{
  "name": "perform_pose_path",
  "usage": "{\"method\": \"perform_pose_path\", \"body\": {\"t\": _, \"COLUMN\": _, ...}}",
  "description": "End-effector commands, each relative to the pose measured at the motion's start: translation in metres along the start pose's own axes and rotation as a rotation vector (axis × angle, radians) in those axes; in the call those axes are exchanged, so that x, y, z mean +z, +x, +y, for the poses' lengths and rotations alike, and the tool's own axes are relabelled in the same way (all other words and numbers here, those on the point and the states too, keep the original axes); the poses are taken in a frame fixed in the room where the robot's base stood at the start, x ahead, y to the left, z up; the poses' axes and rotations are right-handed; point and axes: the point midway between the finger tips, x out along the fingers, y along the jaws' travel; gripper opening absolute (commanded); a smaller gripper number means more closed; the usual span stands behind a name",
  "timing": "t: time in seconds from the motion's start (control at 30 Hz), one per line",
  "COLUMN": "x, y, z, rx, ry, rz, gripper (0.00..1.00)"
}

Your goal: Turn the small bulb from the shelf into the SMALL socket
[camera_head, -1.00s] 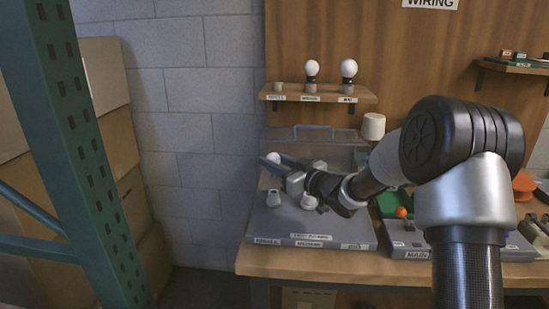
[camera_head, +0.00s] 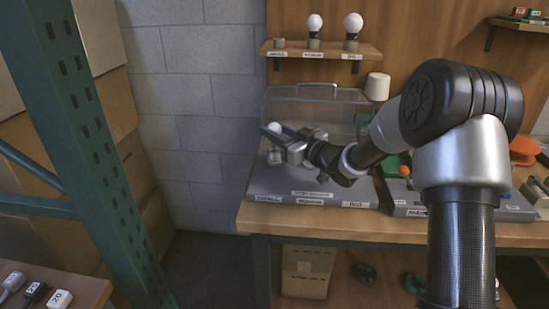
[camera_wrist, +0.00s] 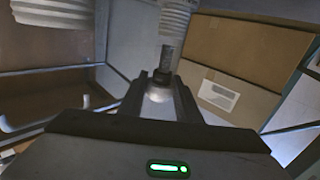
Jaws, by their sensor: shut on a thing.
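My gripper (camera_head: 270,131) is shut on the small bulb (camera_wrist: 158,95). In the wrist view the white glass sits between the fingers and the dark threaded base points away from the gripper. In the head view the bulb's white glass (camera_head: 274,128) shows at the fingertips. The grey socket board (camera_head: 258,183) stands on the bench below the gripper, with front labels for small, medium and big. The small socket (camera_head: 274,158) is at the board's left, below the fingers. The bulb is apart from it and above it. My gripper and wrist partly hide the other sockets.
The wall shelf (camera_head: 368,51) holds a medium and a big bulb on stands and an empty stand at left. A clear lid (camera_head: 300,92) stands behind the board. A white lampshade (camera_head: 377,87) is to its right. A green rack post (camera_head: 85,140) stands left.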

Motion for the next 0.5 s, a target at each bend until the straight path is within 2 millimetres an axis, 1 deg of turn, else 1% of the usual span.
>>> {"method": "perform_pose_path", "body": {"t": 0.27, "x": 0.002, "y": 0.0, "z": 0.0, "rx": 0.0, "ry": 0.0, "rz": 0.0, "gripper": 0.14}}
{"method": "perform_pose_path", "body": {"t": 0.5, "x": 0.016, "y": 0.0, "z": -0.001, "rx": 0.0, "ry": 0.0, "rz": 0.0, "gripper": 0.14}}
